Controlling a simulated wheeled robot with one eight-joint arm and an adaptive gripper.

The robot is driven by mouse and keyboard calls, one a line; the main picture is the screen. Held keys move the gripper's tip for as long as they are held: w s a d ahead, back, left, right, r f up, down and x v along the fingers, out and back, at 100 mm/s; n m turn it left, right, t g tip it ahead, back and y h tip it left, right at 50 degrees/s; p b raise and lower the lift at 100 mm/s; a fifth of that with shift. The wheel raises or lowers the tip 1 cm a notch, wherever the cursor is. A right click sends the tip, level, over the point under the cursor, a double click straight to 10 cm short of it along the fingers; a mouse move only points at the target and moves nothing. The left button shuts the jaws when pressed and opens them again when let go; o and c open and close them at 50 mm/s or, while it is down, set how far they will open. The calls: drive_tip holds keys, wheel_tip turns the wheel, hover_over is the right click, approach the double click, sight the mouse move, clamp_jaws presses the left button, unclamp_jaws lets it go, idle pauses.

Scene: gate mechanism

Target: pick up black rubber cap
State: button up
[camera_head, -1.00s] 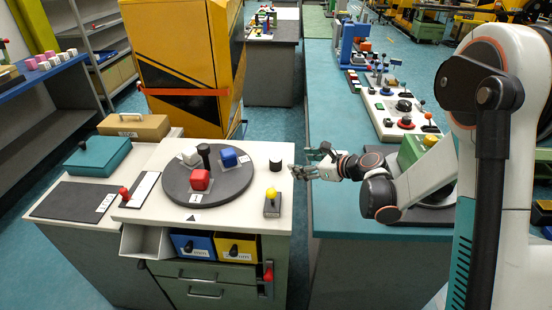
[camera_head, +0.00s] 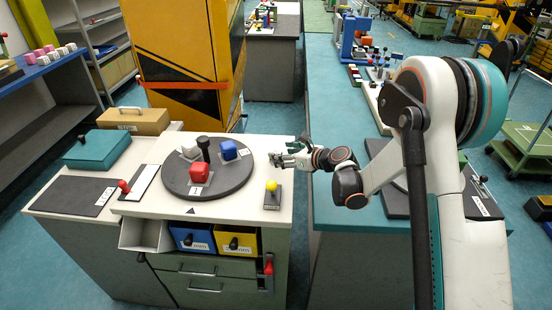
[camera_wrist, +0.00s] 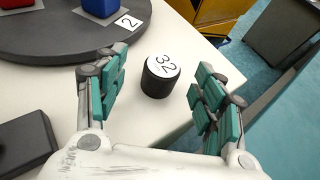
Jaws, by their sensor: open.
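The black rubber cap (camera_wrist: 160,76) is a short black cylinder with a white top marked 32, seen in the wrist view. It stands upright on the white table top (camera_wrist: 178,31), close to the round dark turntable (camera_wrist: 75,49). My gripper (camera_wrist: 160,92) is open, with its teal-padded fingers on either side of the cap in the picture. I see no contact between fingers and cap.
Red (camera_head: 199,173) and blue (camera_head: 228,150) blocks and a black post (camera_head: 203,149) stand on the turntable. A yellow-knobbed block (camera_head: 272,196) stands in front of the gripper. A gap separates this table from the teal bench (camera_head: 330,255).

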sight(276, 152)
drive_tip(key=b+x, duration=0.1)
drive_tip(key=x, duration=0.4)
drive_tip(key=shift+w+d+b, duration=0.15)
drive_tip(key=shift+d+b, duration=0.05)
drive_tip(key=shift+b, duration=0.15)
drive_tip(key=c, duration=1.2)
drive_tip(key=shift+o, duration=0.2)
drive_tip(key=shift+r, duration=0.1)
